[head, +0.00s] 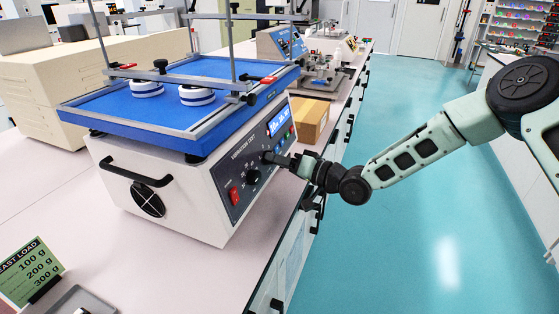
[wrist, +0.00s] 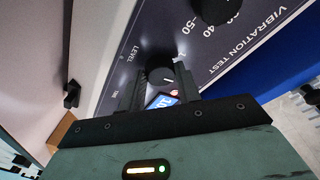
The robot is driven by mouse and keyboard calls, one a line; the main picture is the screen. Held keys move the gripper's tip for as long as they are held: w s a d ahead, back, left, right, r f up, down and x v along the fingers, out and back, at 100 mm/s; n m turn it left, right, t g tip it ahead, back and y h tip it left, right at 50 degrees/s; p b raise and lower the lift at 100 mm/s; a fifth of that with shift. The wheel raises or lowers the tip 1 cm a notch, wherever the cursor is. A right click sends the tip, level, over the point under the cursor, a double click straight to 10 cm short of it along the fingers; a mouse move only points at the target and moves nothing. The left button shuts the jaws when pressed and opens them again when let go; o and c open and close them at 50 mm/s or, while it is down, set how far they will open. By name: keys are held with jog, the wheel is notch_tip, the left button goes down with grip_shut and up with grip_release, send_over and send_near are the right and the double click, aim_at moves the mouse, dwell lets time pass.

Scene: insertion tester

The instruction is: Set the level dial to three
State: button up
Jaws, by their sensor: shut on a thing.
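The vibration tester (head: 165,185) is a white box with a dark front panel and a blue top plate. My gripper (head: 275,159) reaches its panel from the right. In the wrist view my gripper (wrist: 158,85) has its two dark fingers on either side of a small black dial (wrist: 158,72), shut on it. The dial has a short white mark. The word LEVEL (wrist: 133,56) is printed beside it. The scale numbers around this dial are hidden or too small to read. In the head view my fingers cover the dial.
A larger black knob (head: 253,177) and a red switch (head: 233,195) sit close by on the panel. A lit blue display (head: 276,126) is above. Two white-and-blue round weights (head: 197,96) rest on the plate. A cardboard box (head: 309,118) stands behind. The aisle floor is clear.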

jog(key=m+h, duration=0.1)
jog(key=m, duration=0.3)
jog(key=m+h+p, duration=0.1)
jog(key=m, duration=0.4)
jog(key=m+h+p, duration=0.1)
jog(key=m, duration=0.3)
jog(key=shift+s+a+r+m+t, duration=0.15)
jog(key=shift+r+m+t, duration=0.15)
jog(key=shift+r+t, duration=0.1)
jog(key=o, duration=1)
jog(key=b+v, duration=0.1)
jog(key=v, duration=1.6)
jog(key=shift+s+r+b, duration=0.15)
jog(key=shift+r+b, duration=0.15)
jog(key=shift+b, duration=0.1)
